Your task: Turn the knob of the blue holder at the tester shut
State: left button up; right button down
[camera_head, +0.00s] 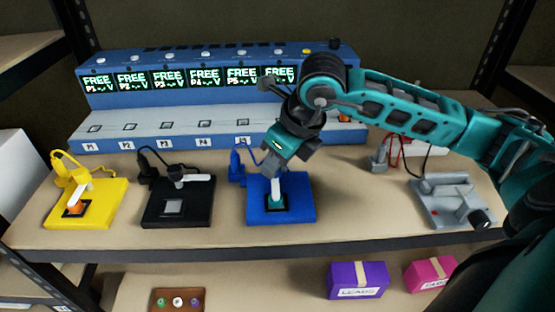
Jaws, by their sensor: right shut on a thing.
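The blue holder (304,208) sits on the bench, in front of the tester (218,65). Its white arm (277,187) points toward the front, over a teal piece (275,202) on the dark square pad. My right gripper (282,160) reaches down from the right over the back of the holder. It is shut on the holder's knob, which is mostly hidden behind the gripper and its wrist. The tester's displays read FREE; my right arm covers its right end. My left gripper is not in view.
A black holder (152,204) with its white arm turned sideways and a yellow holder (110,205) stand to the left. A grey holder (450,198) with a black knob stands to the right. Purple (356,281) and pink (428,273) boxes sit on the shelf below.

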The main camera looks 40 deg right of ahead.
jog(key=c, duration=0.8)
grip_release()
jog(key=p+v, duration=0.2)
jog(key=v, duration=1.1)
jog(key=shift+s+f, duration=0.1)
